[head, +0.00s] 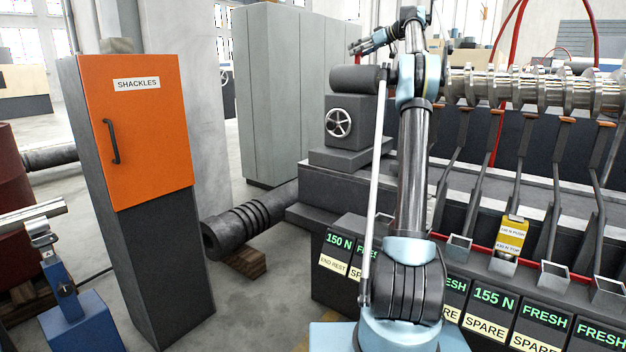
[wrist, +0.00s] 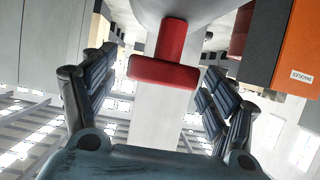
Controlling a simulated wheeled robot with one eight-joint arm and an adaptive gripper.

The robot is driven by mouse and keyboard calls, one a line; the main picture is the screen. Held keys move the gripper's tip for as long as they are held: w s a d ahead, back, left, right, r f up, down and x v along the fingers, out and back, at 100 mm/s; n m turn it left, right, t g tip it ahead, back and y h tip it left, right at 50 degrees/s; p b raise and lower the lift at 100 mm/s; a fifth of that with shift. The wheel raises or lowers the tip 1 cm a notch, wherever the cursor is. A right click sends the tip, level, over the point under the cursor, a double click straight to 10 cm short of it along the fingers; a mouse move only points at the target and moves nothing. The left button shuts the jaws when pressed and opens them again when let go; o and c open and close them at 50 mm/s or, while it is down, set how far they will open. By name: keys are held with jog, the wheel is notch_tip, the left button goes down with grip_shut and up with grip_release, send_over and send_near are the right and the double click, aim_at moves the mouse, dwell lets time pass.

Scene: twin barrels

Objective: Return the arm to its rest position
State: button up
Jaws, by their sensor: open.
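My arm stands upright in the middle of the head view, in front of the machine bench. My gripper (head: 360,46) is at the top of the arm, pointing left, high above the bench. In the wrist view its two dark fingers (wrist: 160,62) are spread wide apart, with nothing held between them. The fingers touch nothing that I can see.
An orange-doored cabinet (head: 135,140) marked SHACKLES stands left; it also shows in the wrist view (wrist: 298,50). A shaft with discs (head: 540,90) runs right, above labelled bins (head: 490,310). A yellow-labelled block (head: 512,235) stands there.

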jog(key=shift+w+a, duration=0.1)
jog(key=shift+a, duration=0.1)
dwell(0.3)
